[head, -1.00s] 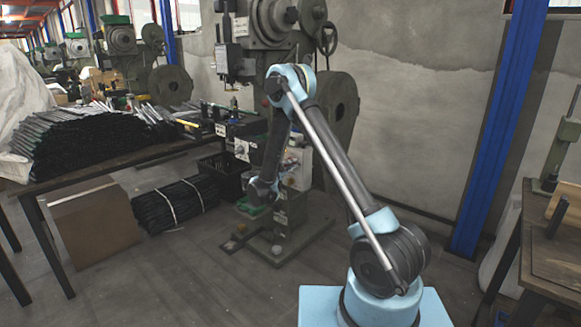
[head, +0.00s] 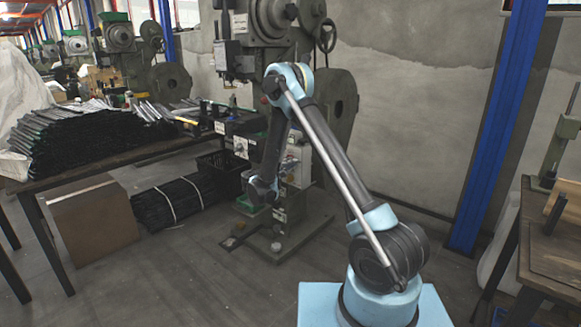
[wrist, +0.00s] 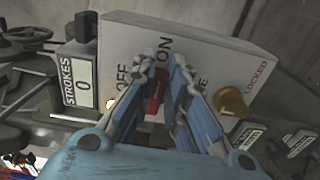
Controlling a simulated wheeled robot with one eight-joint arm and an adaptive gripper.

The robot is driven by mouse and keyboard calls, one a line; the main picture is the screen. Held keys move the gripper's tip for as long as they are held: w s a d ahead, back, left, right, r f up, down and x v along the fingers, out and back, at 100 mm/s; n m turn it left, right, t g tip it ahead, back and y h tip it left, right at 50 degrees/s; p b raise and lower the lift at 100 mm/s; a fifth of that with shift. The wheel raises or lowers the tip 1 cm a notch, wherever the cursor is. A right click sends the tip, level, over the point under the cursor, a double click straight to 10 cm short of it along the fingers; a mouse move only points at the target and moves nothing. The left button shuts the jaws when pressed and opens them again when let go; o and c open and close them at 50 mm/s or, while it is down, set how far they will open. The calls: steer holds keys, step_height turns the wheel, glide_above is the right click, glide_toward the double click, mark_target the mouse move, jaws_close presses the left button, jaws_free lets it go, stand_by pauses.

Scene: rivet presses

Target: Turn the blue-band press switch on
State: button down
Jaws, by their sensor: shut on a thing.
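In the wrist view a pale control panel (wrist: 200,62) carries the words OFF, ON and LOCKED. A red switch handle (wrist: 155,92) stands between the fingers of my gripper (wrist: 158,82), below the word ON and right of OFF. My gripper is shut on this handle, and its fingers hide part of it and some lettering. In the head view the press (head: 292,212) stands behind my arm, with my gripper end low in front of it. I cannot make out a blue band on it.
A yellow knob (wrist: 232,102) is on the panel right of my fingers. A STROKES counter (wrist: 83,81) showing 0 is at left, below a black knob (wrist: 86,26). A table (head: 110,166) with dark rods is at left; a workbench (head: 550,262) is at right.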

steer(key=shift+d+f, duration=0.1)
steer(key=shift+f, duration=0.05)
steer(key=c, duration=1.6)
jaws_free()
steer(key=v, duration=1.2)
steer(key=shift+w, duration=0.1)
